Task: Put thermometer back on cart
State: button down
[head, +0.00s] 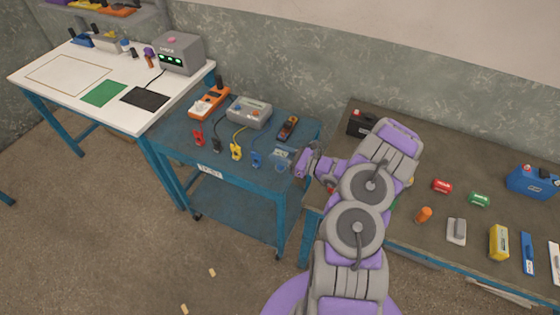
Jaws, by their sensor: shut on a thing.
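My gripper (301,164) is at the right edge of the blue cart (210,170), low over its front right corner. It is shut, and what is between its fingers is mostly hidden by the gripper and wrist, so I cannot make out the thermometer's shape. Just left of the gripper, a pale blue patch (283,153) and a small blue ring (281,168) show at the cart's corner. A dark handheld device with orange parts (288,128) lies on the cart behind the gripper.
The cart also holds an orange meter (209,101), a grey box (249,112) and red (198,137), yellow (236,151) and blue (256,159) clips. A white bench (55,105) stands left. A brown table (460,160) with batteries stands right, close to the cart.

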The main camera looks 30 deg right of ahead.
notch_tip(320, 180, down, 4)
jog(key=shift+w+r+b, duration=0.1)
jog(key=shift+r+b, duration=0.05)
jog(key=shift+b, duration=0.35)
jog(key=c, duration=0.7)
grip_release()
jog(key=shift+r, duration=0.1)
